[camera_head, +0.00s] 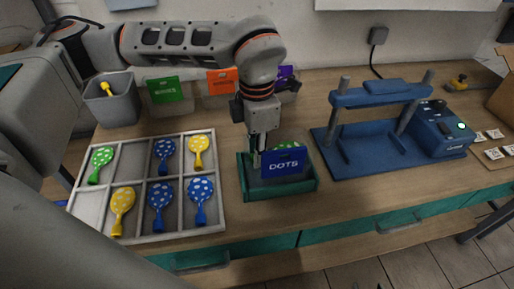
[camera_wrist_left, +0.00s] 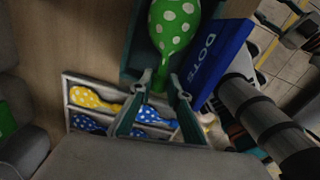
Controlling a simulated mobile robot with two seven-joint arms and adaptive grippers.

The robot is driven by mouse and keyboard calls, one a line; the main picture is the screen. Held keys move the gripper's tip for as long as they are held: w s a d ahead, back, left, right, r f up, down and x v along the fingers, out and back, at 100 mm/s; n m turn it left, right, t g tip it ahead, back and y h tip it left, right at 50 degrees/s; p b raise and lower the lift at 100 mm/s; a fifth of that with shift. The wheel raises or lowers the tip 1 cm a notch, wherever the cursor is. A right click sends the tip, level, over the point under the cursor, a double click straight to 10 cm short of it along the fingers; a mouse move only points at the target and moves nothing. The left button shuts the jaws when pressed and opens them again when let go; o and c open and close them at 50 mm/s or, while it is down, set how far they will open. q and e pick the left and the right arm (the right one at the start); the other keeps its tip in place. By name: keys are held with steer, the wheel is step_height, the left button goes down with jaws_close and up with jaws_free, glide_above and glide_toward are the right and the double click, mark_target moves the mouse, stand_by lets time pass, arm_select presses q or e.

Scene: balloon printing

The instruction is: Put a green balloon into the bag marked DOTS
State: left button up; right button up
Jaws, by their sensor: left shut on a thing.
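My left gripper (camera_head: 257,158) is over the box's left part, behind the sign. In the wrist view its fingertips (camera_wrist_left: 162,88) close around the neck of a green balloon with white dots (camera_wrist_left: 174,25), which lies over the box. In the head view this balloon (camera_head: 287,145) is mostly hidden by the sign. Whether it touches the box floor cannot be told. My right gripper is not in view.
A white divided tray (camera_head: 147,239) on the left holds another green balloon (camera_head: 101,160) and several yellow and blue ones. A grey bin (camera_head: 112,105) and labelled boxes stand behind. A blue press (camera_head: 375,140) stands right of the DOTS box.

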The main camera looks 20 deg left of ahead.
arm_select(q)
steer(key=shift+f, duration=0.4)
arm_select(e)
steer(key=shift+s+f, duration=0.1)
steer(key=shift+f, duration=0.35)
arm_select(q)
steer(key=o, duration=0.8)
arm_select(e)
steer(key=shift+r, duration=0.3)
